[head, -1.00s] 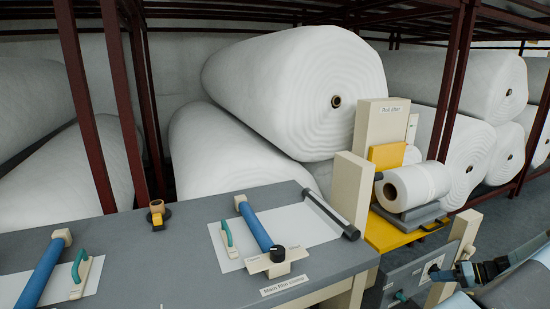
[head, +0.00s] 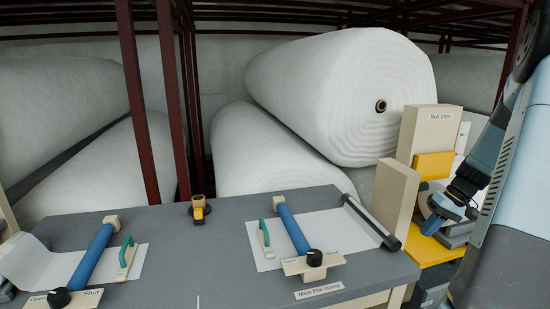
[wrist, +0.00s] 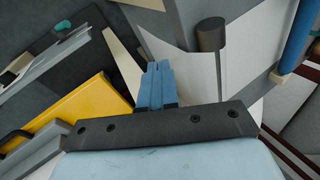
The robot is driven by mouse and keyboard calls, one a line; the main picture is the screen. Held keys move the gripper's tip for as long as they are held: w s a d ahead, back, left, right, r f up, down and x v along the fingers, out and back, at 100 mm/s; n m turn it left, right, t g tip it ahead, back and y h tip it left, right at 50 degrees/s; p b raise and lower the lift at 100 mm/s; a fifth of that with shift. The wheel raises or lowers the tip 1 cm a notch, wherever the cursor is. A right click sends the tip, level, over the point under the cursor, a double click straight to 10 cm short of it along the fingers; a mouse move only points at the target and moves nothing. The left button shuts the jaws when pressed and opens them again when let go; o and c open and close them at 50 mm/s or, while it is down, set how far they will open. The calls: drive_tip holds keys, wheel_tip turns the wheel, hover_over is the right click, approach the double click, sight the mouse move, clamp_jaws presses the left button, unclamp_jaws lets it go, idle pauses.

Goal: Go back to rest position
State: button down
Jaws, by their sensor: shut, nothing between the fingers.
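My gripper (head: 432,227) hangs at the right in the head view, in front of the roll lifter (head: 430,135) and its yellow platform (head: 428,250). Its blue fingers are shut together with nothing between them, as the wrist view also shows (wrist: 156,82). My arm comes down from the upper right and covers much of the lifter's cradle. The small white roll on the lifter is mostly hidden behind my gripper.
The grey table (head: 205,255) carries blue-barred film clamps (head: 293,228), a white sheet (head: 265,250) and a tape dispenser (head: 199,208). Large wadding rolls (head: 340,95) lie on the dark red rack (head: 140,105) behind. A cream post (head: 388,198) stands close left of my gripper.

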drive_tip(key=s+a+r+h, duration=0.2)
drive_tip(key=a+r, duration=0.5)
drive_tip(key=a, duration=0.2)
drive_tip(key=s+a+r+h, duration=0.2)
drive_tip(key=s+a+r, duration=0.1)
drive_tip(key=a+r, duration=0.5)
drive_tip(key=s+a+r+t, duration=0.2)
drive_tip(key=s+a, duration=0.3)
drive_tip(key=s, duration=0.1)
drive_tip(key=s+a+r+t+h, duration=0.1)
drive_tip(key=s+a+r+t, duration=0.1)
drive_tip(key=s+a, duration=0.4)
drive_tip(key=shift+s+r+n+t, duration=0.3)
drive_tip(key=shift+s+r+n, duration=0.1)
drive_tip(key=shift+s+r, duration=0.35)
